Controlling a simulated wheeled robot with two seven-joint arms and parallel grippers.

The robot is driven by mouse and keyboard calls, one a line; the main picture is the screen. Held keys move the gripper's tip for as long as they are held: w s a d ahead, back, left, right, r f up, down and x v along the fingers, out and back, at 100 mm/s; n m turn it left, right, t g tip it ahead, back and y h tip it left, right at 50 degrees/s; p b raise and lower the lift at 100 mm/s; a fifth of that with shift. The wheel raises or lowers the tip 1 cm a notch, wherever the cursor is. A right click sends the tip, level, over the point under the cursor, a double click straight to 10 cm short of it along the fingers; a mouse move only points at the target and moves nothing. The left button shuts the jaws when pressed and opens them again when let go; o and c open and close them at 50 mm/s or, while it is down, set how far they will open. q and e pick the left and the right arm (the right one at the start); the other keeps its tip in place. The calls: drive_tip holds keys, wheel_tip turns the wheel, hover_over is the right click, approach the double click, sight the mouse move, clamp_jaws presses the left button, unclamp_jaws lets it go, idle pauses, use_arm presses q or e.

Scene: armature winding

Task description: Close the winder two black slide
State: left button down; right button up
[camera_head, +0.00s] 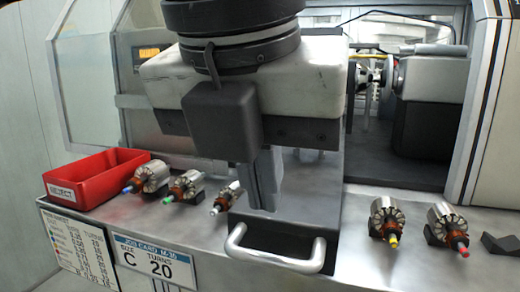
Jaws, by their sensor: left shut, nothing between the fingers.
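My left gripper (264,200) hangs in the middle of the view, pointing down. Its fingers are shut with nothing seen between them. They are in front of a grey metal slide plate (313,203) with a light bar handle (278,258) at its front edge. The gripper and its wrist hide much of the plate and the winder behind it. I cannot tell whether the fingers touch the plate. The winder (430,75) stands behind, with its dark inside showing at the right. I cannot make out which part is the black slide. My right gripper is not in view.
A red bin (92,178) stands at the left of the metal bench. Several armatures with coloured shaft ends lie in a row, including one with a yellow end (387,218) at the right. An empty dark cradle (500,244) is at the far right. A job card (155,262) hangs in front.

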sight(269, 219)
use_arm(q)
drive_tip(key=x, duration=0.5)
drive_tip(key=shift+w+f, duration=0.1)
drive_tip(key=shift+f, duration=0.05)
drive_tip(key=shift+w, duration=0.1)
